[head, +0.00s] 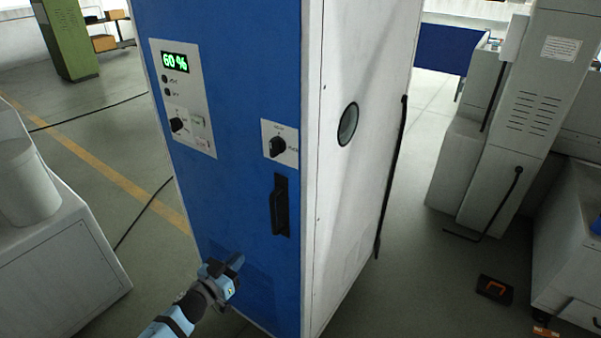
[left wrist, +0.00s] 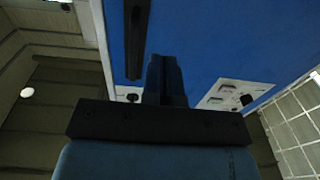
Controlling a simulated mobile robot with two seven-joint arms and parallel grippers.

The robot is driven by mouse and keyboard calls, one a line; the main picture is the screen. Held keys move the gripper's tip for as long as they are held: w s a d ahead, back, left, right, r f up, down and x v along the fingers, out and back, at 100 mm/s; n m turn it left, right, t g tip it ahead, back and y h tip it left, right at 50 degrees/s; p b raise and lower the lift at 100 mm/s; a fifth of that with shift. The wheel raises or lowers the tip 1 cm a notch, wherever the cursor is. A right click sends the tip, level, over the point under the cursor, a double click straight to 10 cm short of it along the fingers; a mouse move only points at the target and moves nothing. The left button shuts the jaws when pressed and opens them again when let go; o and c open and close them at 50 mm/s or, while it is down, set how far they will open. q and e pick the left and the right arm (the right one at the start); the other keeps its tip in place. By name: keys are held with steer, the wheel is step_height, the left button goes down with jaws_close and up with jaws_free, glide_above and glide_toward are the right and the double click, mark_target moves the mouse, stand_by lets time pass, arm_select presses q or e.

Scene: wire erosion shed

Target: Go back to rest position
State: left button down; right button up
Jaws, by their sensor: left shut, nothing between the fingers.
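My left gripper (head: 232,264) is in front of the lower part of the tall blue cabinet door (head: 240,100), below and to the left of the black door handle (head: 281,205). Its fingers are together with nothing between them. In the left wrist view my left gripper (left wrist: 165,62) points up along the blue door (left wrist: 210,40), with the black handle (left wrist: 136,35) just left of the fingertips. Whether the fingers touch the door cannot be told. My right gripper is not in view.
The cabinet carries a panel reading 60 % (head: 175,62) and a rotary knob (head: 278,146). A grey machine (head: 520,110) stands at right, a grey unit (head: 60,260) at left.

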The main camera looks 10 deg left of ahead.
arm_select(q)
steer(key=s+d+f+g+y+p, duration=0.1)
steer(key=s+d+g, duration=0.1)
steer(key=s, duration=0.7)
steer(key=s+d+f+g+y+p, duration=0.1)
steer(key=s+d+g+p, duration=0.1)
steer(key=s, duration=0.7)
steer(key=s+d+f+n+g+y+p, duration=0.1)
steer(key=s+d, duration=0.3)
steer(key=s, duration=0.5)
steer(key=shift+f+g+p, duration=0.3)
steer(key=shift+g+p, duration=0.1)
steer(key=shift+p, duration=0.15)
